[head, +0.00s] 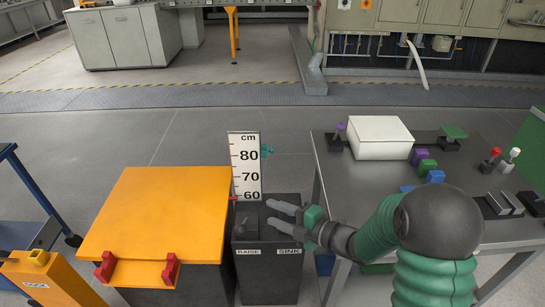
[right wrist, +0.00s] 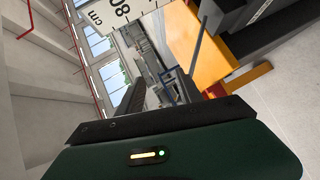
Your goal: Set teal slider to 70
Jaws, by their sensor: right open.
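A white upright scale (head: 245,167) marked in cm shows 80, 70 and 60 and stands behind a black control box (head: 268,268). The teal slider (head: 267,151) sits at the scale's right edge, about level with the 80. A small red pointer (head: 235,198) is at the left edge near 60. My right gripper (head: 270,213) is open and empty, with its fingers pointing left over the box top, below and in front of the slider. The scale (right wrist: 115,12) also shows at the top of the right wrist view. My left gripper is out of view.
The box front has RAISE and SINK labels. An orange platform (head: 160,215) with red clamps stands left of the box. A metal table (head: 345,185) on the right bears a white box (head: 380,138), colored blocks and levers. Open floor lies behind the scale.

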